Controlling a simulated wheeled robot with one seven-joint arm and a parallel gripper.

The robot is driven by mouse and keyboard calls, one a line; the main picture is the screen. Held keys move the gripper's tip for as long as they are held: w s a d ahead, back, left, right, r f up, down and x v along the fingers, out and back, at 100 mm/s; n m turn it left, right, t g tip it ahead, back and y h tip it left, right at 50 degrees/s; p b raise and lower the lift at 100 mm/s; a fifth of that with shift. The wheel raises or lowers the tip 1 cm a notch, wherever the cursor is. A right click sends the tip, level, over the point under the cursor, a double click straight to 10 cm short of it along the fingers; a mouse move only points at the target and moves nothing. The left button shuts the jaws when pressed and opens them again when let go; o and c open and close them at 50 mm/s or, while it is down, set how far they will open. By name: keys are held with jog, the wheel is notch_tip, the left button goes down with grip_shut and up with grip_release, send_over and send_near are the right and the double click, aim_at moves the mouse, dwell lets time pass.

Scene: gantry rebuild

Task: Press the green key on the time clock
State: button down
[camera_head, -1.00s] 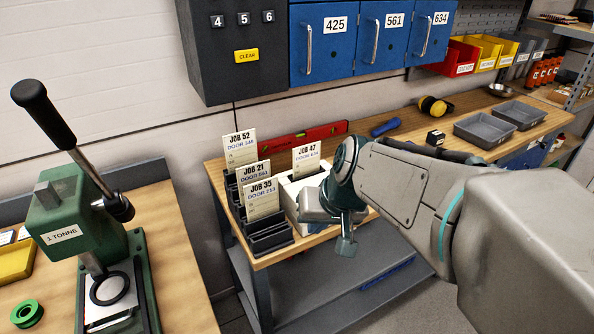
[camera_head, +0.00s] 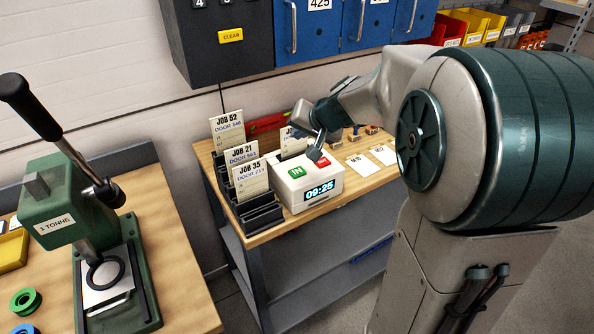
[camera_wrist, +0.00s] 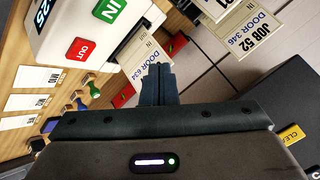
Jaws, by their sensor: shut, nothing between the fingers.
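The white time clock (camera_head: 329,183) stands on the wooden bench, its display reading 09:25. Its green IN key (camera_head: 297,172) is on the left of the top and its red OUT key (camera_head: 323,162) on the right. In the wrist view the clock (camera_wrist: 60,18) is upper left, with the green key (camera_wrist: 109,10) at the top edge and the red key (camera_wrist: 80,49) below it. My gripper (camera_head: 315,156) is shut and empty, above the back of the clock near the red key. Its closed fingers (camera_wrist: 158,72) appear apart from the green key, beside a card.
A job card (camera_wrist: 146,67) stands at the clock's back. Dark card racks (camera_head: 262,214) with several upright job cards adjoin the clock's left. White cards (camera_head: 364,165) and small stamps lie to its right. A dark keypad box (camera_head: 215,60) and blue lockers (camera_head: 352,35) hang above.

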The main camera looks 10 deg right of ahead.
jog(key=b, duration=0.5)
send_over(300, 174)
notch_tip(300, 174, down, 7)
jog(key=shift+f, duration=0.1)
jog(key=shift+f+b, duration=0.75)
jog(key=shift+b, duration=0.4)
jog(key=shift+f, duration=0.15)
dwell(0.7)
jog(key=shift+f+b, duration=0.3)
jog(key=shift+b, duration=0.4)
jog(key=shift+f+b, duration=0.45)
jog(key=shift+b, duration=0.15)
dwell(0.4)
jog(key=shift+r, duration=0.1)
jog(key=shift+r+p, duration=0.5)
jog(key=shift+r, duration=0.3)
